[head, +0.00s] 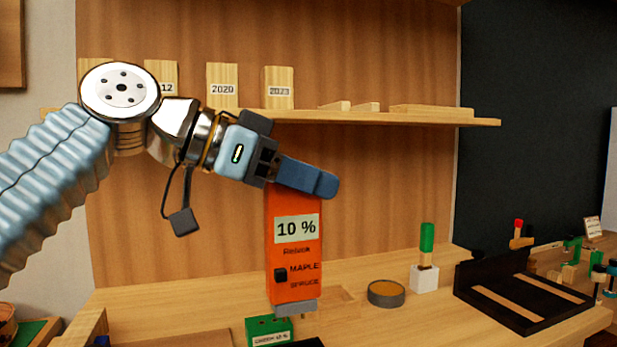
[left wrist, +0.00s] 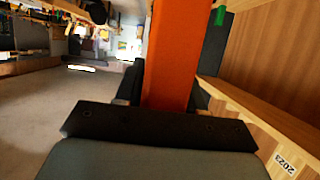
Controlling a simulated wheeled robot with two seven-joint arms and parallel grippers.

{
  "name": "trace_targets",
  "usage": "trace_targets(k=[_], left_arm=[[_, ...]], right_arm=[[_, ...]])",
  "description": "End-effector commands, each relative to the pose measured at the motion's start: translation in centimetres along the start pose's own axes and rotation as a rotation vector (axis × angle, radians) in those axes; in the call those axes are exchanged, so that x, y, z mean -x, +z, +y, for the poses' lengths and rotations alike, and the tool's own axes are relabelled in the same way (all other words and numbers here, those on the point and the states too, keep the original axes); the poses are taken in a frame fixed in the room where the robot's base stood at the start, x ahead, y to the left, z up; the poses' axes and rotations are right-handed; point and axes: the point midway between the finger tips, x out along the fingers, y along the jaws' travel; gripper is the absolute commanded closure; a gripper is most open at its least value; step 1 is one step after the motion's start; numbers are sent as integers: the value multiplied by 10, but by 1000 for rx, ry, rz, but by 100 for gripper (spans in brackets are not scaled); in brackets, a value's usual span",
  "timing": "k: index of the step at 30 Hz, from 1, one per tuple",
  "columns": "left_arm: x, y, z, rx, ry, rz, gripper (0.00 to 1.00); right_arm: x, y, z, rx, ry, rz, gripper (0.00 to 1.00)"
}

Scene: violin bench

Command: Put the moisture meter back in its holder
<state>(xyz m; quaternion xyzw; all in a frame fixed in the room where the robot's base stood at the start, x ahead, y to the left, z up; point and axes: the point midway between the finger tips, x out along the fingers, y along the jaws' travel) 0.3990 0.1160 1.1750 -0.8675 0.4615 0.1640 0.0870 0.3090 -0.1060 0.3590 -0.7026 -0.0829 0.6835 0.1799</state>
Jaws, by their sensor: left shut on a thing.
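The moisture meter (head: 305,256) is an orange upright box with a "10 %" display, the words MAPLE and SPRUCE, a black knob and a grey lower end. My left gripper (head: 312,178) is shut on its top, and the meter hangs nearly upright in front of the back bench. In the left wrist view the meter (left wrist: 172,55) is an orange slab between the dark fingers. A green block (head: 268,331) with a white label is just below the meter's lower end. I cannot make out the holder for certain. My right gripper is not in view.
A shelf (head: 400,116) with labelled wood pieces runs behind my left gripper. On the bench (head: 140,297) to the right are a round dark tin (head: 386,293), a green-handled tool in a white block (head: 424,278) and a black tray (head: 497,320). A dark object lies at the bottom edge.

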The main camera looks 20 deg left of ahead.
Motion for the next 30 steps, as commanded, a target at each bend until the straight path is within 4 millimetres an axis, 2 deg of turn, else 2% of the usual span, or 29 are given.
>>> trace_targets(k=[8, 21, 30], left_arm=[[-5, 17, 0, -1, -2, 2, 100], [-24, 64, 0, 0, -2, 2, 100], [-28, 75, 0, -1, -1, 2, 100]], right_arm=[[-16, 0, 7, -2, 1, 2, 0], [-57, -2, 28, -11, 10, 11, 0], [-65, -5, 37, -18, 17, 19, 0]])
